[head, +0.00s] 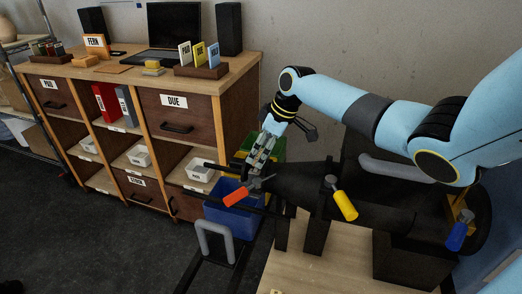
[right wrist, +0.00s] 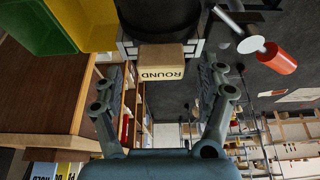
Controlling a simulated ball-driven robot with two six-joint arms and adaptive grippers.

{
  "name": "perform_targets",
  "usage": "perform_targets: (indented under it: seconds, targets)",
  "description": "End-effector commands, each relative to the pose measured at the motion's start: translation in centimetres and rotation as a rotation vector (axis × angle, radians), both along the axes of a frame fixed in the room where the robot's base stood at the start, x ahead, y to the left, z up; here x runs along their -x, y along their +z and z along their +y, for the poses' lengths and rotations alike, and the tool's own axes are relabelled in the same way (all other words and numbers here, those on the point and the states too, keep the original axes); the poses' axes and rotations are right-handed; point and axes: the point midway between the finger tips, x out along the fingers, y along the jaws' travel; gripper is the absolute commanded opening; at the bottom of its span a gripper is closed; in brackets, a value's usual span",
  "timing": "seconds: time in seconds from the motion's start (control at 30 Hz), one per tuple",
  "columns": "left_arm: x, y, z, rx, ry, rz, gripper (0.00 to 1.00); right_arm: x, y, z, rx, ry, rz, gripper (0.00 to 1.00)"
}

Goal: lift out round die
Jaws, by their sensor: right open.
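The round die shows in the right wrist view as a tan block marked ROUND (right wrist: 161,62), set in a pale slotted holder at the end of a black barrel (right wrist: 158,18). My right gripper (right wrist: 162,82) is open, with one finger to each side of the block and a visible gap at both sides. In the head view my right gripper (head: 257,160) points down at the left end of the black machine (head: 295,183). The die is hidden or too small to tell there. My left gripper is not in view.
The machine carries an orange handle (head: 235,197), a yellow handle (head: 345,205) and a blue handle (head: 458,236). A blue bin (head: 232,208) stands below its left end. A wooden cabinet (head: 236,115) stands to the left. The dark floor at lower left is clear.

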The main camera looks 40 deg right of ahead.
Motion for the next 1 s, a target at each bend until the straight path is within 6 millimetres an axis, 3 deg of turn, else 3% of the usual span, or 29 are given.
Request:
perform_targets:
  seconds: [0.4, 0.9, 0.93, 1.0]
  targets:
    - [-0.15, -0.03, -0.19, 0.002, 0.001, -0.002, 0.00, -0.30, -0.78, 0.20, 0.000, 0.001, 0.000, 0.74]
    - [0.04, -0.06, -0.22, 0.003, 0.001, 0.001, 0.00, -0.29, -0.78, 0.18, 0.000, 0.001, 0.000, 0.08]
    - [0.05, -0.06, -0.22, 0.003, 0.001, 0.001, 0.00, -0.29, -0.78, 0.19, 0.000, 0.001, 0.000, 0.46]
    - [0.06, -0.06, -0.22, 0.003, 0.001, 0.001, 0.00, -0.29, -0.77, 0.18, 0.000, 0.001, 0.000, 0.36]
